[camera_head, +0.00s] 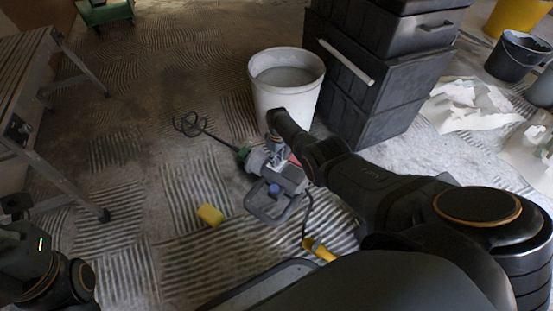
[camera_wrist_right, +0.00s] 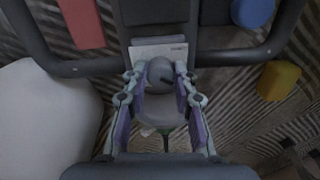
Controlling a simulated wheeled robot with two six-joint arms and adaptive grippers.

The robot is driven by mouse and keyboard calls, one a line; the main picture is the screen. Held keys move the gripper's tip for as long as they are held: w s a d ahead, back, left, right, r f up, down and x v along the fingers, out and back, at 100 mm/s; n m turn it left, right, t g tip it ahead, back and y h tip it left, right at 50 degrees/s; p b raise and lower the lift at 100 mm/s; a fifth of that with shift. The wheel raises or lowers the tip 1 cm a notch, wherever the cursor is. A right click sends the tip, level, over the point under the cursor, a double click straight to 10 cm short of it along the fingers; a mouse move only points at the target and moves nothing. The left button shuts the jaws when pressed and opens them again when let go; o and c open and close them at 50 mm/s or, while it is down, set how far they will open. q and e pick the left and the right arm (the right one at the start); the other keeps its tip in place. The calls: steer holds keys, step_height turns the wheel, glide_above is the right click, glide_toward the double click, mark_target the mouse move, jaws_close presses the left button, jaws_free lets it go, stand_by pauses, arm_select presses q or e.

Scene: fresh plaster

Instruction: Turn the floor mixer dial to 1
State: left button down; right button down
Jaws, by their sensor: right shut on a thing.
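The floor mixer (camera_head: 275,188) lies on the striped floor, its paddle whisk (camera_head: 188,124) pointing to the upper left. In the right wrist view, its round grey dial (camera_wrist_right: 159,74) has a short dark mark toward the lower right and a white label (camera_wrist_right: 150,52) beside it. The numbers are too small to read. My right gripper (camera_head: 277,150) reaches down over the mixer; in the wrist view its two fingers (camera_wrist_right: 160,92) are on both sides of the dial, shut on it. In the head view, the arm and gripper hide the dial. Only part of my left arm shows at lower left.
A white bucket (camera_head: 268,98) of grey liquid stands close behind the mixer, beside stacked dark toolboxes (camera_head: 365,110). A yellow block (camera_head: 210,214) lies left of the mixer and a yellow-handled tool (camera_head: 318,249) in front. A trestle (camera_head: 55,120) stands at left.

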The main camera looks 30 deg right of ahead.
steer(key=shift+n, duration=0.3)
stand_by(0.4)
steer(key=c, duration=1.1)
jaws_free()
steer(key=shift+o, duration=0.2)
steer(key=shift+w+r, duration=0.1)
steer(key=shift+r, duration=0.5)
step_height(320, 180, up, 11)
steer(key=shift+d, duration=0.15)
steer(key=shift+f, duration=0.15)
